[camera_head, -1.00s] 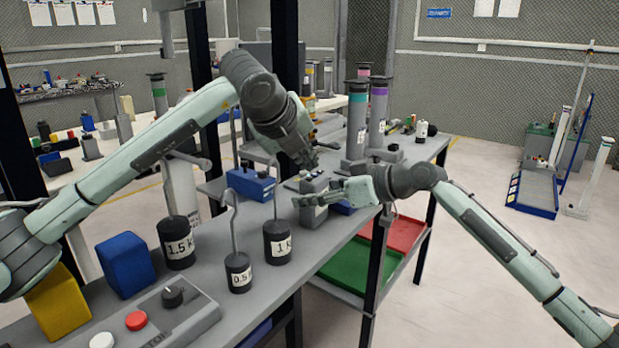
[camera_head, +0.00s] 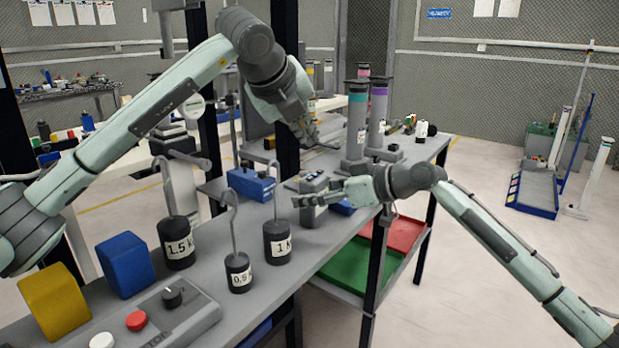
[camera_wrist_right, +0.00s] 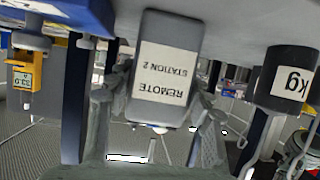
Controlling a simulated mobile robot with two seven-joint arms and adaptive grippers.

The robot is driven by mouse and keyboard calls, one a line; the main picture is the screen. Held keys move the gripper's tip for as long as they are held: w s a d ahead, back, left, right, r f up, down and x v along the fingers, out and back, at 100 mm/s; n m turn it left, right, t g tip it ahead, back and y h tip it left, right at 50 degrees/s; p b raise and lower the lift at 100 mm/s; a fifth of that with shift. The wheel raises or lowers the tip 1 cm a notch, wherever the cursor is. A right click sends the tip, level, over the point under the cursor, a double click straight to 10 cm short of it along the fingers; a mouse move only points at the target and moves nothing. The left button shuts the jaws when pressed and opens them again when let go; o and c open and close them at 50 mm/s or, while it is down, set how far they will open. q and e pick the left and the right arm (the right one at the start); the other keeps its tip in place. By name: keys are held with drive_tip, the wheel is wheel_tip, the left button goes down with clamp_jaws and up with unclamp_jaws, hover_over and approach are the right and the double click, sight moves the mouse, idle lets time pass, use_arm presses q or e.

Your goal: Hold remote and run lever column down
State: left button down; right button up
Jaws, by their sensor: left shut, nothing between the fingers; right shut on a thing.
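The remote (camera_head: 313,187) is a small grey box on the bench, with buttons on top. In the right wrist view the remote (camera_wrist_right: 160,70) fills the centre, its label "REMOTE STATION 2" upside down. My right gripper (camera_head: 298,201) is shut on it, with a finger on either side in the wrist view. My left gripper (camera_head: 312,141) is shut and empty, above and behind the remote. Grey columns with a teal band (camera_head: 356,130) and a purple band (camera_head: 378,115) stand behind it. I cannot tell which thing is the lever column.
Hooked weights, 1.5 kg (camera_head: 178,243), 0.5 kg (camera_head: 239,274) and 1 kg (camera_head: 277,243), stand left of the remote. A blue box (camera_head: 251,184) lies behind. Blue and yellow blocks (camera_head: 53,303) and a button panel (camera_head: 180,318) are at front left. Dark uprights flank the bench.

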idle(0.3)
drive_tip(key=o, duration=1.3)
drive_tip(key=shift+d, duration=0.1)
drive_tip(key=v, duration=1.2)
